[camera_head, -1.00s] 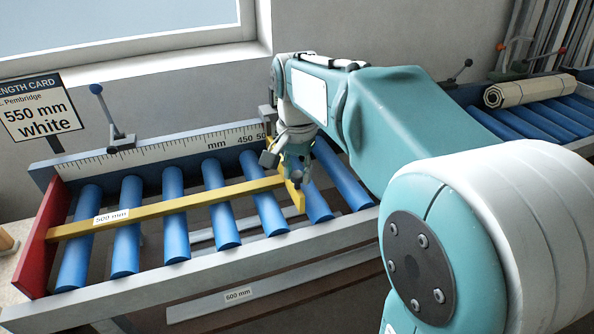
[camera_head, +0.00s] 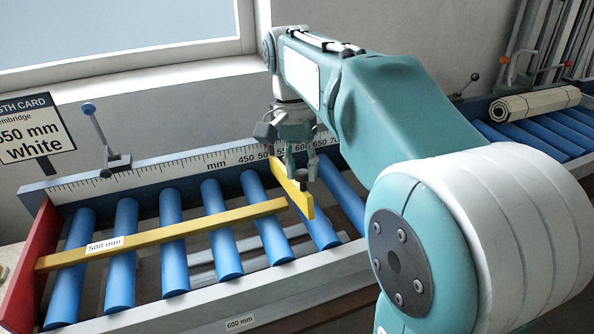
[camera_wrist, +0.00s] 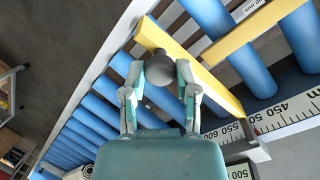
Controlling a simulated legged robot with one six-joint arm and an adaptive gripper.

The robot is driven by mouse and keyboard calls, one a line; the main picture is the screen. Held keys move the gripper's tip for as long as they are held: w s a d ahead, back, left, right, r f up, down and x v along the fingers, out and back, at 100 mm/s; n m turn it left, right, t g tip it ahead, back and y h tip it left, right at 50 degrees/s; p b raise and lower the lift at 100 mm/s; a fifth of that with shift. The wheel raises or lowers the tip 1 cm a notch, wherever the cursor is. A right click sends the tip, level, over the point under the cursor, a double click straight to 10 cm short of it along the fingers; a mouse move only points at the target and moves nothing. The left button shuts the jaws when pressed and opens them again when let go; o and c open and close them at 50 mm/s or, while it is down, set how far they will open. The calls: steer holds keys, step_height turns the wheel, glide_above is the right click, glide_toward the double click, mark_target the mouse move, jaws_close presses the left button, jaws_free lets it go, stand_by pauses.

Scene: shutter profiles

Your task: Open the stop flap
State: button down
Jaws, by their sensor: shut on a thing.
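The stop flap (camera_head: 291,189) is a yellow plate standing across the blue rollers at the end of a yellow profile labelled 500 mm (camera_head: 165,235). In the wrist view the flap (camera_wrist: 205,78) runs diagonally, with a dark round knob (camera_wrist: 159,69) in front of it. My gripper (camera_head: 300,180) is over the flap, and its two fingers (camera_wrist: 160,80) are shut around the knob. The profile's end (camera_wrist: 215,50) lies close to the flap; I cannot tell whether they touch. The fingers partly hide the flap in the head view.
A ruler (camera_head: 170,170) runs along the back of the roller table, with a blue-knobbed lever (camera_head: 100,130) at left. A red end plate (camera_head: 32,265) closes the left end. A rolled slatted bundle (camera_head: 535,103) lies on rollers at right.

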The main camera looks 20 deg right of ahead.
steer(key=shift+w+r+g, duration=0.3)
steer(key=shift+r, duration=0.35)
steer(key=shift+w+r+g, duration=0.25)
steer(key=shift+r+g, duration=0.05)
steer(key=shift+r, duration=0.3)
